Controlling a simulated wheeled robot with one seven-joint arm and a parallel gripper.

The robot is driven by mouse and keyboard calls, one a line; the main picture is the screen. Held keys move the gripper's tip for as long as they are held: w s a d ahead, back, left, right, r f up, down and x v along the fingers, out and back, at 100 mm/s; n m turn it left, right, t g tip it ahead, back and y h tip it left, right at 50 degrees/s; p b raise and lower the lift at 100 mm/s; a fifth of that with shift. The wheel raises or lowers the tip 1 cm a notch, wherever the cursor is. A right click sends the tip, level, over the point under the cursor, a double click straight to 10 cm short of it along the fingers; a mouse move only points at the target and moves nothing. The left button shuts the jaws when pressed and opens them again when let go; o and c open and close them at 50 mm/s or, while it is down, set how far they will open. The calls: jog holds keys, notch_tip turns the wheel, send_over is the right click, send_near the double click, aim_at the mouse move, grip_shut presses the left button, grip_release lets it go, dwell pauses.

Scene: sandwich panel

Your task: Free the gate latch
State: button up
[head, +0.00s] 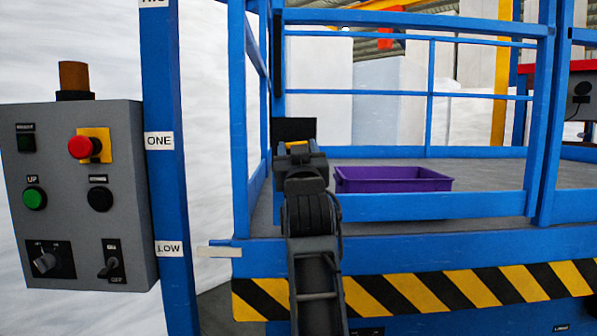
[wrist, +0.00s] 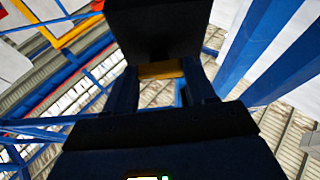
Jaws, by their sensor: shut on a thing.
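The gate latch shows as a dark block (head: 294,128) beside the blue gate post, with a yellow bar (wrist: 160,70) below it. In the wrist view the dark block (wrist: 155,30) fills the top middle. My gripper (wrist: 159,85) has a finger on each side of the yellow bar and is shut on it. In the head view my gripper (head: 296,149) is at the latch, and my arm hides much of it. The blue gate (head: 415,20) stands upright above the platform; I cannot tell if it is latched.
A purple crate (head: 392,180) sits on the grey platform deck behind the rail. A grey control box (head: 75,215) with a red button (head: 80,147) stands at the left by a blue post (head: 165,100). A striped yellow-and-black edge (head: 420,290) runs along the platform front.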

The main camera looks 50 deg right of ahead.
jog(key=shift+m+g+h+b, duration=0.3)
jog(key=shift+m+b, duration=0.6)
jog(key=o, duration=1)
jog(key=shift+o, duration=0.2)
jog(key=b+v, duration=0.1)
jog(key=v, duration=0.6)
jog(key=shift+s+a+f, duration=0.2)
jog(key=shift+a+f, duration=0.05)
jog(key=shift+a, duration=0.05)
